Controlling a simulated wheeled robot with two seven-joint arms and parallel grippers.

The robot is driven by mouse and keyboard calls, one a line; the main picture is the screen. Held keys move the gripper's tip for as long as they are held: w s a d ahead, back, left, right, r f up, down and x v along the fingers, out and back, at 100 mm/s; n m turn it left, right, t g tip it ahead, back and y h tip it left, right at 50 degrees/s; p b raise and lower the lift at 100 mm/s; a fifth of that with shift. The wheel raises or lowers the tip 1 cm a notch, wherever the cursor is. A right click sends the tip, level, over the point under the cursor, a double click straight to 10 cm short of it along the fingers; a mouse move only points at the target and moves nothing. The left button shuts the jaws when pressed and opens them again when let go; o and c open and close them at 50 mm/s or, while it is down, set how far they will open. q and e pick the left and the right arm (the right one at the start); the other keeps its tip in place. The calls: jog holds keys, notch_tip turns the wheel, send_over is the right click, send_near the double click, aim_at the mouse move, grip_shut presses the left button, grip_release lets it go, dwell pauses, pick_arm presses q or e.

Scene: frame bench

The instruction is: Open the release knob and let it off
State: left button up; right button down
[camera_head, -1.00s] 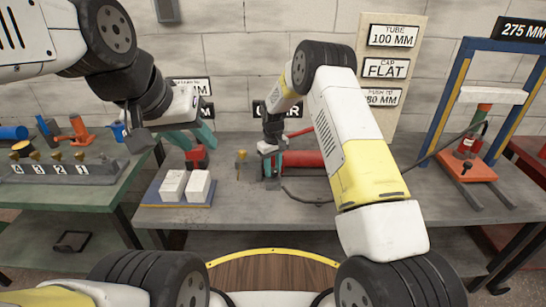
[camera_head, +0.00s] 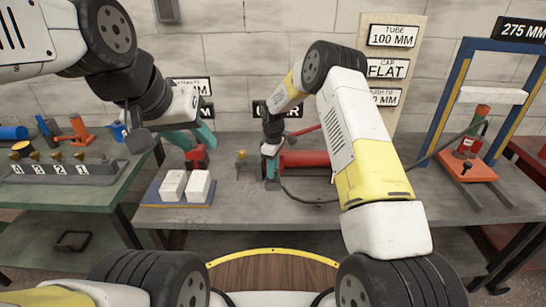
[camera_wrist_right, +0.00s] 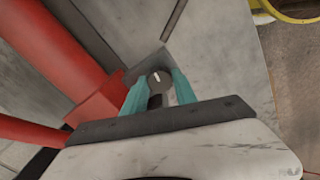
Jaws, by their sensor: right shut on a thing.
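The release knob (camera_wrist_right: 156,79) is a small dark round knob with a white mark, on the end of the red hand pump in the right wrist view. The pump's red cylinder (camera_head: 305,158) lies on the middle bench in the head view. My right gripper (camera_wrist_right: 159,90) has its teal fingers on either side of the knob, shut on it. In the head view the right gripper (camera_head: 270,167) is at the pump's left end, and the knob is hidden there.
Two white blocks (camera_head: 185,185) stand on a blue tray (camera_head: 150,196) left of the pump. A black hose (camera_head: 310,201) runs from the pump towards the press frame (camera_head: 450,90) at right. A brass-topped piece (camera_head: 240,162) stands between the blocks and my right gripper.

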dwell(0.3)
jog(key=c, duration=1)
grip_release()
jog(key=shift+r, duration=0.15)
notch_tip(320, 180, up, 8)
jog(key=shift+f, duration=0.2)
